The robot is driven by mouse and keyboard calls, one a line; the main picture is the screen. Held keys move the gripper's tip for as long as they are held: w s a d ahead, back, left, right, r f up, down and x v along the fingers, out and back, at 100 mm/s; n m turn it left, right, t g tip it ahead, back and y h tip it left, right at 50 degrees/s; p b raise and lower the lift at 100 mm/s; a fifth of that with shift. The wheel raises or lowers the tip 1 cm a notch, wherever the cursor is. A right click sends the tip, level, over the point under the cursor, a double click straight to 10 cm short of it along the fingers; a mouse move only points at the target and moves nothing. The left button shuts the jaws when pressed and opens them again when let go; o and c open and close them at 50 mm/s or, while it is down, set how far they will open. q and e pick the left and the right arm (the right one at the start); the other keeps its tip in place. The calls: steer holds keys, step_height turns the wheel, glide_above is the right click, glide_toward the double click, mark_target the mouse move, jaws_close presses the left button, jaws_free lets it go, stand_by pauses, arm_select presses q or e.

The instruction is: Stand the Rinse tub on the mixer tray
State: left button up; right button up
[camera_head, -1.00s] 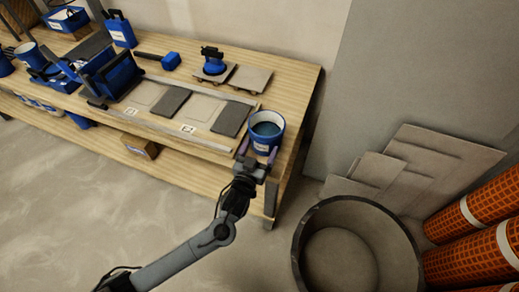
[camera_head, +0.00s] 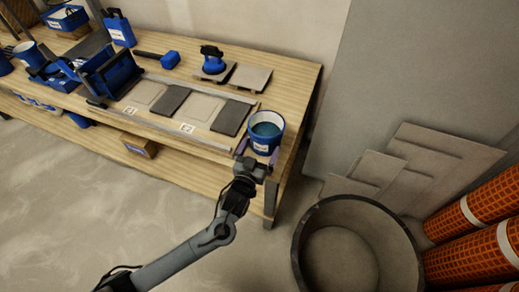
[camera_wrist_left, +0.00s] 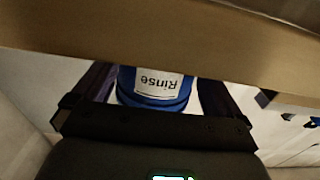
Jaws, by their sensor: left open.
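The Rinse tub (camera_head: 265,134) is a blue, white-rimmed round tub with dark contents. It stands upright at the right front corner of the wooden bench. My left gripper (camera_head: 257,156) reaches it from the front, its open fingers on either side of the tub. In the left wrist view the tub (camera_wrist_left: 155,100), with its "Rinse" label upside down, shows between the two fingers. A brown band across that view hides part of the tub. I cannot tell which thing is the mixer tray. My right gripper is not in view.
On the bench (camera_head: 292,82) are grey tiles (camera_head: 230,118), a blue-topped tool (camera_head: 213,60), a blue rack (camera_head: 110,72) and a blue jug (camera_head: 120,28). A large round vessel (camera_head: 357,245) stands on the floor at right, near leaning boards (camera_head: 440,160) and orange rolls (camera_head: 478,225).

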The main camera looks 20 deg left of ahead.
arm_select(q)
steer(key=shift+s+f+b, duration=0.1)
steer(key=shift+f+b, duration=0.15)
steer(key=shift+b, duration=0.35)
steer(key=s+p, duration=0.2)
steer(key=s, duration=0.1)
steer(key=s+p, duration=0.1)
steer(key=p, duration=0.1)
steer(key=shift+s+r, duration=0.25)
steer(key=shift+r, duration=0.15)
steer(key=s+a+f+g+p, duration=0.1)
steer(key=s+f+g, duration=0.1)
steer(key=s+g, duration=0.4)
steer(key=s+a+f+m+g+h+p, duration=0.1)
steer(key=s+g, duration=0.5)
steer(key=s, duration=1.1)
steer(key=shift+f+m, duration=0.3)
steer(key=shift+f, duration=0.4)
steer(key=s, duration=0.1)
steer(key=s+a+g, duration=0.1)
steer(key=s, duration=0.1)
steer(key=s+a+g, duration=0.1)
steer(key=shift+s+r+m, duration=0.3)
steer(key=shift+s+r, duration=0.05)
steer(key=c, duration=0.5)
steer(key=shift+s+a, duration=0.1)
steer(key=shift+s, duration=0.1)
steer(key=c, duration=0.5)
steer(key=shift+c, duration=1.3)
